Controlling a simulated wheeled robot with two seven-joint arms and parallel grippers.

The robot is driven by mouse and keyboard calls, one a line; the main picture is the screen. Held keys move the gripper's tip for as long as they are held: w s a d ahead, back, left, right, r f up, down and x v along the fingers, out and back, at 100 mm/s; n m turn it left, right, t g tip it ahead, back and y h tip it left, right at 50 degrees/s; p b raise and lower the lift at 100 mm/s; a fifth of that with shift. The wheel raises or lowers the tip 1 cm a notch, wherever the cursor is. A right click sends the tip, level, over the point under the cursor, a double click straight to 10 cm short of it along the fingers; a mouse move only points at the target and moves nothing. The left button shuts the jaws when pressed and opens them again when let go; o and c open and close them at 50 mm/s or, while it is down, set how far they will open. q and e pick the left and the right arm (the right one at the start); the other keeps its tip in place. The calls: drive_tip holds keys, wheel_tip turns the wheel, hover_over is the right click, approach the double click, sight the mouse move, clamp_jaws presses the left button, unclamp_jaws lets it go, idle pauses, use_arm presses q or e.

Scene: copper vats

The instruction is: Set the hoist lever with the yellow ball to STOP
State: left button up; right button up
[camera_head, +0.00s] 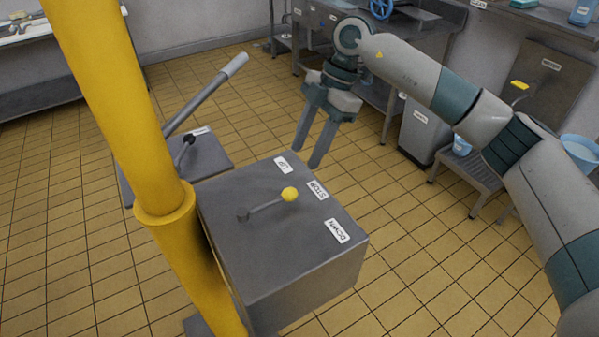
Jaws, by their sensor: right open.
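The hoist lever (264,206) has a yellow ball (289,194) at its tip and rises from a dark pivot on the top of a grey metal box (285,265). White labels on the box read UP (283,164), STOP (317,190) and DOWN (336,231). The lever's ball end points roughly at STOP, perhaps slightly to its UP side. My right gripper (307,157) is open and empty, fingers down, beyond the box's back edge near UP. It appears apart from the lever. My left gripper is out of view.
A thick yellow post (125,95) stands left of the box. A step stool (472,172) and blue bucket (580,150) stand right. Tiled floor in front is clear.

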drive_tip(key=s+b+v, duration=0.1)
drive_tip(key=v, duration=0.5)
drive_tip(key=shift+w, duration=0.5)
drive_tip(key=shift+s, duration=0.1)
